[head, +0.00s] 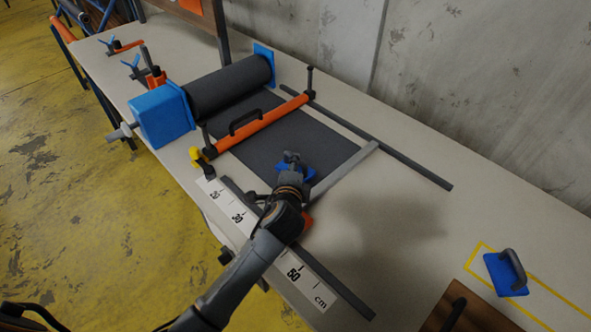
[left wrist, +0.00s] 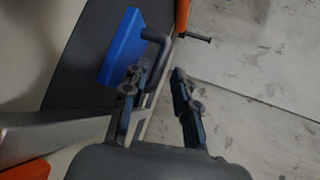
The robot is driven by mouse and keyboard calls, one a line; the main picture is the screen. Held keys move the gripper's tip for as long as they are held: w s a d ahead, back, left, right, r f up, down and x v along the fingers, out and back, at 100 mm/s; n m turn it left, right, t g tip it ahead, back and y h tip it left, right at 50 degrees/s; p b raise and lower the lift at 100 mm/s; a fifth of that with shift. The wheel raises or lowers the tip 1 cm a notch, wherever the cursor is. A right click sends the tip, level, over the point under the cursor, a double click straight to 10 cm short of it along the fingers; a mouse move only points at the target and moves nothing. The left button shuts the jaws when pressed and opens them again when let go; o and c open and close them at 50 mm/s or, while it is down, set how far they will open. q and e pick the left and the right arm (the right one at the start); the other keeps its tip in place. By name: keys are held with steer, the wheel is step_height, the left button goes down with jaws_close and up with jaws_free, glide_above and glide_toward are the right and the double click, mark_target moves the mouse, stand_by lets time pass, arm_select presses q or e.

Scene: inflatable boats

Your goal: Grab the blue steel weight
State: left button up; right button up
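A blue steel weight (head: 312,170) with a grey bar handle lies on the dark sheet on the table, partly hidden by my left gripper. It also shows in the left wrist view (left wrist: 122,47), with its dark handle reaching toward the fingers. My left gripper (head: 291,165) is at this weight; in the left wrist view its fingers (left wrist: 160,98) stand apart, with the handle's end by the left finger and a gap to the right one. A second blue weight (head: 505,274) with a grey handle sits at the right, by a yellow outline. My right gripper is not in view.
A roller (head: 228,86) with blue end blocks and an orange bar (head: 262,122) with a black handle stand beyond the weight. A white ruler (head: 265,245) runs along the near edge. A brown board (head: 478,305) lies front right. A concrete wall (head: 480,90) bounds the back.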

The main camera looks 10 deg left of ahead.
arm_select(q)
steer(key=x, duration=0.4)
steer(key=shift+w+f, duration=0.15)
steer(key=shift+w, duration=0.2)
steer(key=shift+d, duration=0.1)
jaws_close()
